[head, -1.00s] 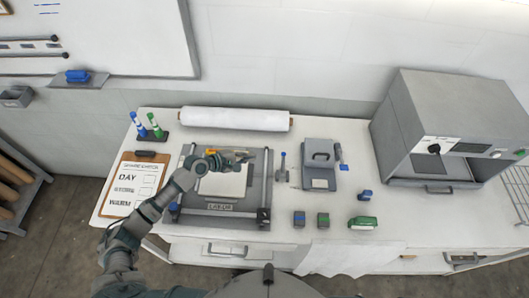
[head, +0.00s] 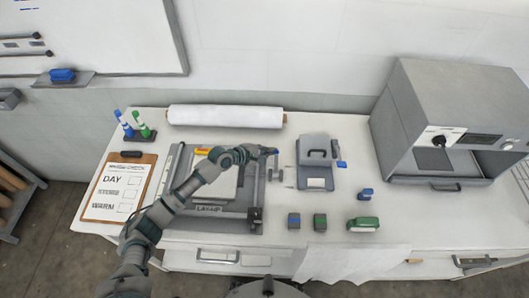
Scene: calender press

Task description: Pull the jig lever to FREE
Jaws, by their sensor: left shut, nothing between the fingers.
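The jig (head: 245,214) is a grey frame marked "LAY-UP" on the bench, holding a pale sheet (head: 224,186). The gripper is shut with nothing held. I cannot tell whether it touches the lever, and its fingertips partly hide the lever's upper part. No FREE mark is legible. My right gripper is not in view.
A grey box with a handle (head: 316,176) stands right of the lever. Several small blue and green blocks lie in front of it. A white roll (head: 225,117) lies behind the jig, a clipboard (head: 119,188) to its left. A large grey oven-like machine (head: 445,115) stands at right.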

